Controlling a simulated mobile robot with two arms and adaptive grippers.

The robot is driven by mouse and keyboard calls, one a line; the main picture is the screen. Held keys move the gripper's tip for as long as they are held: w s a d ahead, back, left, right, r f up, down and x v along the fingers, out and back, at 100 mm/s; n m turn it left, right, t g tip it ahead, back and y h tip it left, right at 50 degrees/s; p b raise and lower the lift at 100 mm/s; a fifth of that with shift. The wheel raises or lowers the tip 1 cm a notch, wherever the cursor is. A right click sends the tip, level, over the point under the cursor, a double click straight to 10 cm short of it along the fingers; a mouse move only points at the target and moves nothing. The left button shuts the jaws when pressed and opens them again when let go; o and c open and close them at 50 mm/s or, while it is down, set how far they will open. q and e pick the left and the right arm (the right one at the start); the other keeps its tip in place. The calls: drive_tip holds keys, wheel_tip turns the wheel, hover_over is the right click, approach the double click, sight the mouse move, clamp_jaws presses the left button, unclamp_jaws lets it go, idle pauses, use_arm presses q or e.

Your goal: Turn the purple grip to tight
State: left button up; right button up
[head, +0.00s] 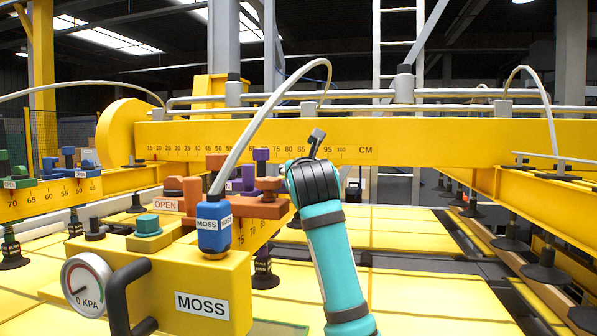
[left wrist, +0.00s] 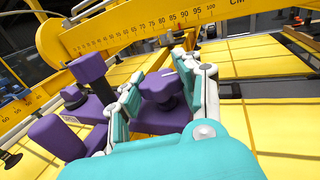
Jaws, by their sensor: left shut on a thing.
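The purple grip (left wrist: 160,88) sits between the two teal-padded fingers of my left gripper (left wrist: 165,92) in the left wrist view. The gripper is shut on it. The grip stands on a purple base that continues left to a tall purple post (left wrist: 90,72) and a purple block (left wrist: 58,138). In the head view, purple parts (head: 266,184) show left of my teal left wrist. The fingers and the held grip are hidden there, and no tight mark is readable. My right gripper is in neither view.
A yellow box (head: 200,285) labelled MOSS carries a blue knob (head: 214,238), a green knob (head: 148,225) and a gauge (head: 85,285). Orange-brown fittings (head: 182,191) with an OPEN label stand behind. A yellow beam (head: 450,145) with a CM scale crosses behind; yellow panels (head: 415,285) lie below.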

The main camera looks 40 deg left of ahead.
use_arm(q)
drive_tip(key=o, duration=1.2)
drive_tip(key=v, duration=1.2)
